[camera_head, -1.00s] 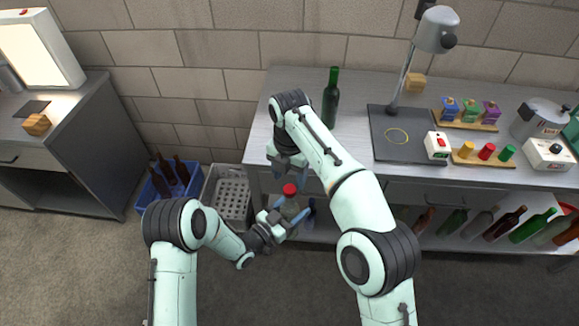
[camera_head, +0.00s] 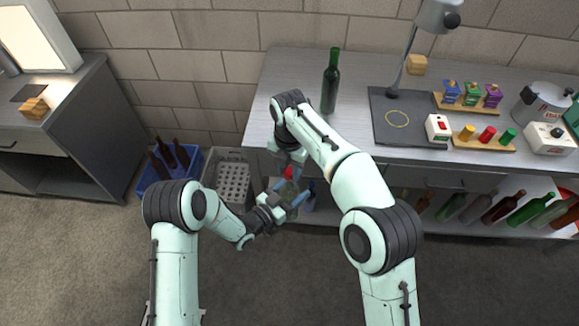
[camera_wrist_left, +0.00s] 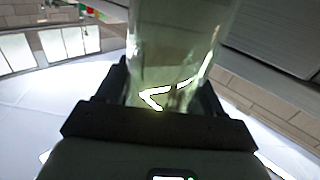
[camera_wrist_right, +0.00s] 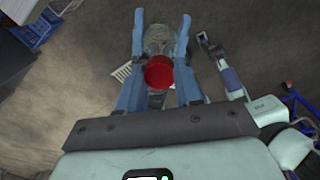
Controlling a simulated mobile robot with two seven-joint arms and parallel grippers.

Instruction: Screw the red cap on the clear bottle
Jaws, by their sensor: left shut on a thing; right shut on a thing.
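The clear bottle (camera_head: 289,188) is held low in front of the bench by my left gripper (camera_head: 286,200), shut on it. In the left wrist view the bottle (camera_wrist_left: 172,45) stands between the fingers, its glass pale green-tinted. The red cap (camera_head: 288,173) is at the bottle's top, between the blue fingers of my right gripper (camera_head: 287,170), which is shut on it. In the right wrist view the cap (camera_wrist_right: 158,72) lies in line with the bottle (camera_wrist_right: 157,40) beyond it. Whether the cap touches the bottle's mouth or thread is hidden.
The bench (camera_head: 350,62) is close behind the grippers, with a green bottle (camera_head: 330,85) and a black mat (camera_head: 410,135) on top. A grey crate (camera_head: 231,155) and a blue crate (camera_head: 150,178) stand on the floor to the left. Several bottles lie on the lower shelf.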

